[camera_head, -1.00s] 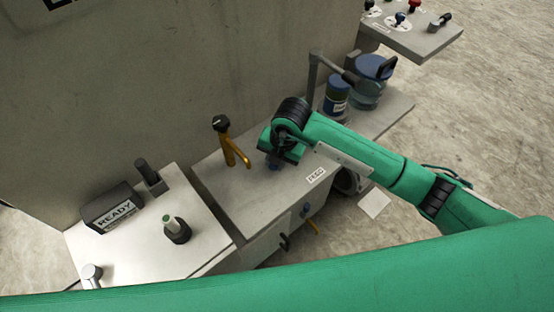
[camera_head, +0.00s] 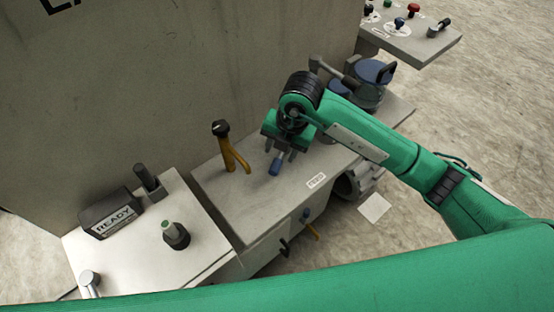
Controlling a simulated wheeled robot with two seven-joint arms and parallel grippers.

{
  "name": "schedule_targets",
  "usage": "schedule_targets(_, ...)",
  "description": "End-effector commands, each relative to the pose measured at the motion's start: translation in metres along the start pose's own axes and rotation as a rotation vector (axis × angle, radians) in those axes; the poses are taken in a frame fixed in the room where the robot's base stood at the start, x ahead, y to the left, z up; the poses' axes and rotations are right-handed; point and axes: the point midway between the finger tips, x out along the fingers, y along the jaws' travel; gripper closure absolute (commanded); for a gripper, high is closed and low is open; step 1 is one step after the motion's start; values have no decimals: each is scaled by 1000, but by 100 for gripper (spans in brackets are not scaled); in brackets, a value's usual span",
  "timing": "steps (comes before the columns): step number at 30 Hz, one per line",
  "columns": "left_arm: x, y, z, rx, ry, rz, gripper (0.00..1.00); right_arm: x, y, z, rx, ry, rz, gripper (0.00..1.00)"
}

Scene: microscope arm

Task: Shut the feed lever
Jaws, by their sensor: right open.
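The feed lever (camera_head: 275,167) is a short lever with a blue grip, standing on the grey bench top (camera_head: 245,203) near a label (camera_head: 316,180) that seems to read FEED. My right gripper (camera_head: 281,152) is open and points down just behind the blue grip. Its dark fingers show on both sides of the lever's upper end. I cannot tell whether they touch it, and the lever's far end is hidden by the gripper. My left gripper is not in view.
A yellow forked lever (camera_head: 232,152) with a black knob stands left of my right gripper. A READY box (camera_head: 112,213) and a green-topped knob (camera_head: 174,235) are on the left panel. A blue-lidded jar (camera_head: 372,80) stands behind my right arm. A tall grey wall (camera_head: 170,90) rises behind.

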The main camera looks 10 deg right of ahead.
Motion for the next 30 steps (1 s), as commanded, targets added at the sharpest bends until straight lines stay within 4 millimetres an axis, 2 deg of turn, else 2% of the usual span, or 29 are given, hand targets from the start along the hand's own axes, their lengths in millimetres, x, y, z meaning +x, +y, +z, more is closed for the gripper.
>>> schedule_targets(3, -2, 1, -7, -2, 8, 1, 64, -24, 0, 0, -2, -2, 2, 54)
schedule_targets(9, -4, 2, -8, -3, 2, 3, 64, -48, 0, 1, 0, -1, 1, 54)
schedule_targets(14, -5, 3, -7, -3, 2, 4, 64, -53, 0, 0, 0, 0, 0, 54)
schedule_targets(30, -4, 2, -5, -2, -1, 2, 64, -52, 0, 0, 0, 1, 0, 54)
